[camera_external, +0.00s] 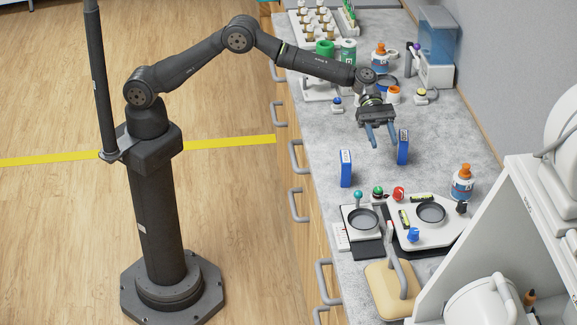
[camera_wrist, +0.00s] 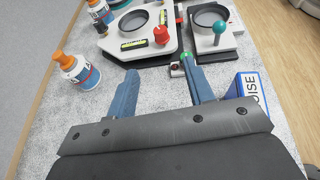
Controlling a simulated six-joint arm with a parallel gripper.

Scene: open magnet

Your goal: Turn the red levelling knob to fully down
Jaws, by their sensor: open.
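The red levelling knob (camera_external: 398,194) sits on the back edge of the white panel (camera_external: 440,243) in the external view. In the wrist view the red knob (camera_wrist: 161,34) shows beyond my fingers, at the panel's near edge. My gripper (camera_external: 382,146) is open and empty, with its blue fingers pointing down above the counter, behind the panel and apart from the knob. In the wrist view the two fingers of my gripper (camera_wrist: 159,85) are spread, and nothing is between them. I cannot read the knob's setting.
Blue boxes (camera_external: 345,168) and (camera_external: 403,147) stand near my gripper. A green knob (camera_external: 377,192) and a teal-balled lever (camera_external: 358,196) are left of the red knob. An orange-capped bottle (camera_external: 463,183) stands to the right. Bare counter (camera_external: 425,168) lies between my gripper and the panel.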

